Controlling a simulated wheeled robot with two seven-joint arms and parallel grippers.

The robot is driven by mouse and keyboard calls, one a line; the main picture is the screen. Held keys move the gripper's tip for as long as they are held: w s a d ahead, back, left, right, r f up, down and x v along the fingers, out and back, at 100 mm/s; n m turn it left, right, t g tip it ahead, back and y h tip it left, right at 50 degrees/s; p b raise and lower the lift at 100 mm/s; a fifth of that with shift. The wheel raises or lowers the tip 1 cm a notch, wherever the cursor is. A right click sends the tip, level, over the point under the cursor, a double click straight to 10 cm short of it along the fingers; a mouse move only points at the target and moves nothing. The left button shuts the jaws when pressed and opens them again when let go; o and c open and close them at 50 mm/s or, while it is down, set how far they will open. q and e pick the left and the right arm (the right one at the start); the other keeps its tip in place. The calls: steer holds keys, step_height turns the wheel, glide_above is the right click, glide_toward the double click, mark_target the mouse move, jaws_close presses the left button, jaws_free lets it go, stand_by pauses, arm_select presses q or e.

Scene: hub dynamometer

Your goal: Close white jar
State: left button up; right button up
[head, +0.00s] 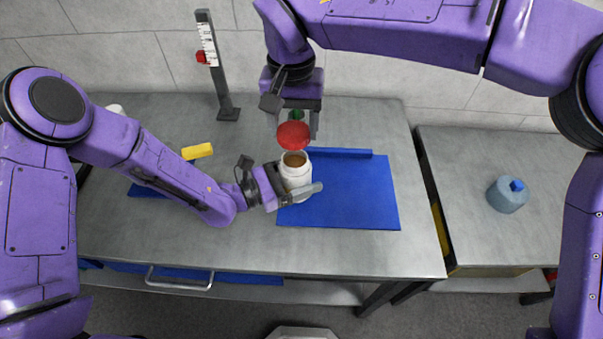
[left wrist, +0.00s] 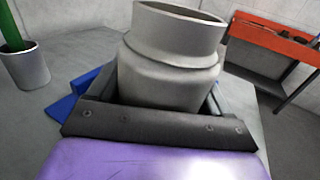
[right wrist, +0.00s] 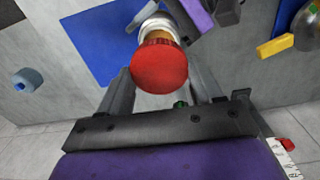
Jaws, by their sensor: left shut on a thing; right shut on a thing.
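The white jar (head: 296,176) stands upright at the left edge of the blue mat, its mouth open and brown inside. My left gripper (head: 300,187) is shut on its body from the left; the left wrist view shows the jar (left wrist: 175,60) between the fingers, its rim bare. The red lid (head: 293,136) is in my right gripper (head: 294,131), which is shut on it. The lid appears above and slightly behind the jar mouth, apart from it. In the right wrist view the lid (right wrist: 160,68) sits between the fingertips and partly hides the jar (right wrist: 157,28).
The blue mat (head: 355,200) lies on the grey table, with a raised blue strip behind. A yellow block (head: 197,151) lies left. A post with a scale (head: 213,65) stands at the back. A blue-grey container (head: 507,197) stands on the right table, beyond a gap.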

mark_target(295, 163)
arm_select(q)
steer(key=shift+d, duration=0.1)
arm_select(e)
steer(key=shift+d, duration=0.1)
steer(key=shift+f, duration=0.1)
steer(key=shift+f, duration=1.9)
steer(key=shift+f, duration=0.1)
steer(key=shift+f, duration=0.8)
steer(key=shift+f, duration=0.55)
